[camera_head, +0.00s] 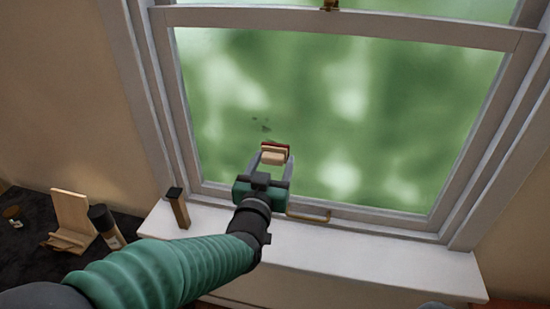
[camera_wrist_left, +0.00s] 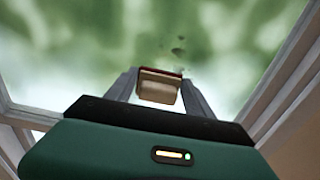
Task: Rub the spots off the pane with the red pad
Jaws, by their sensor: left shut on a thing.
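The window pane (camera_head: 400,120) is a large glass sheet with blurred green behind it. A few small dark spots (camera_head: 262,124) show on its lower left part; they also show in the left wrist view (camera_wrist_left: 179,48). My left gripper (camera_head: 270,160) is shut on a pad with a red face and a pale wooden back (camera_head: 273,157). The pad (camera_wrist_left: 158,86) sits between the fingertips, just below the spots. Its red face is turned to the pane, and I cannot tell whether it touches. My right gripper is not in view.
A brass handle (camera_head: 308,215) is on the lower frame. A wooden stand (camera_head: 72,220) and a dark bottle (camera_head: 105,226) stand on a dark surface at left.

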